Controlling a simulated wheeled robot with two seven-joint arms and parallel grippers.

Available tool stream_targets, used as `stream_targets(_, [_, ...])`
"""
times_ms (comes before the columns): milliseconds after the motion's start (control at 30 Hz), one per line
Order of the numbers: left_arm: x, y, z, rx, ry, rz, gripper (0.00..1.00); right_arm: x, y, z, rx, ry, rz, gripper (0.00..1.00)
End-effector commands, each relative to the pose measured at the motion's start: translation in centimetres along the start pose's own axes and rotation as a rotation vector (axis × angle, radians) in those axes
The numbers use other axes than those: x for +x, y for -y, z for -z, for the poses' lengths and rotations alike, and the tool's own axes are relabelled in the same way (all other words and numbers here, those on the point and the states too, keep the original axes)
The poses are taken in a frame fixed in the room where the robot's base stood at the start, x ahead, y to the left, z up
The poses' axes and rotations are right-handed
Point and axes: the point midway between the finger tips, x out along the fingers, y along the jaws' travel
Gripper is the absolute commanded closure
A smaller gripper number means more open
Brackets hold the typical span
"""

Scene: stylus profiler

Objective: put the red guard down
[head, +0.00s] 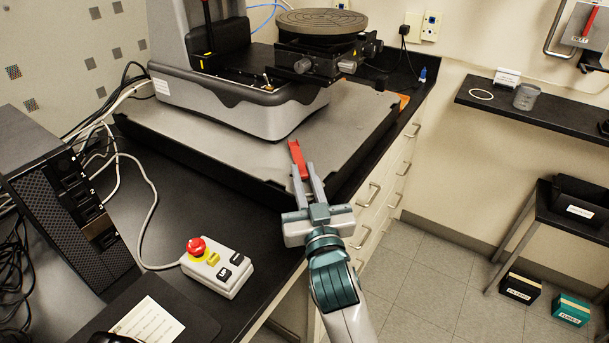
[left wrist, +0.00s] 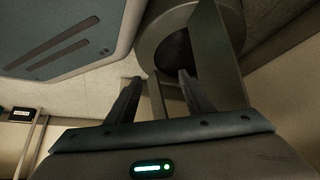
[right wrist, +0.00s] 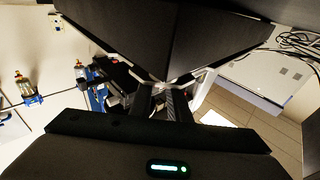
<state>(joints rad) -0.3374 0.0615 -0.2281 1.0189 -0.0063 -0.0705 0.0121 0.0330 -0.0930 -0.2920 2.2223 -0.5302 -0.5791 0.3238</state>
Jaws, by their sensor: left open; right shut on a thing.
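The red guard (head: 298,159) is a narrow red bar in the head view. My right gripper (head: 304,183) is shut on its near end, and the bar points away from the gripper. It shows over the front part of the grey instrument base slab (head: 342,122); I cannot tell whether it touches the slab. In the right wrist view the right gripper's fingers (right wrist: 163,102) are close together, and the guard cannot be made out. My left gripper (left wrist: 160,98) is open and empty in the left wrist view, and it is out of the head view.
A control box (head: 217,270) with a red button lies on the black bench at front left, beside a dark computer tower (head: 62,190). A wall shelf (head: 540,118) holds a grey cup (head: 526,96).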

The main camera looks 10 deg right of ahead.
Motion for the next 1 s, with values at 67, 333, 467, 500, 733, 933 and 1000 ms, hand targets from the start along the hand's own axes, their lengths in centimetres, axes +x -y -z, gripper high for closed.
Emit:
stream_targets(67, [0.1, -0.1, 0.3, 0.000, -0.007, -0.001, 0.53, 0.0, 0.0, -0.2, 0.000, 0.001, 0.000, 1.00])
stream_targets(333, [0.2, -0.3, 1.1, -0.001, -0.026, -0.003, 0.53, -0.1, 0.0, -0.7, 0.000, 0.003, 0.000, 1.00])
stream_targets(467, [0.3, -0.4, 1.2, -0.002, -0.031, -0.005, 0.53, -0.2, 0.0, -1.1, 0.000, 0.006, 0.000, 1.00])
stream_targets(500, [0.3, -0.5, 1.3, -0.002, -0.033, -0.005, 0.53, -0.2, 0.0, -1.2, 0.000, 0.008, 0.000, 1.00])
stream_targets(733, [0.3, -0.7, 1.8, -0.005, -0.047, -0.008, 0.53, -0.3, 0.1, -1.7, -0.001, 0.017, 0.000, 0.79])
stream_targets(933, [0.3, -0.8, 1.9, -0.005, -0.048, -0.008, 0.53, -0.3, -0.1, -1.8, -0.001, 0.017, -0.001, 0.65])
stream_targets(1000, [0.3, -0.8, 1.8, -0.005, -0.046, -0.008, 0.53, -0.3, -0.1, -1.8, -0.001, 0.017, -0.002, 0.65])
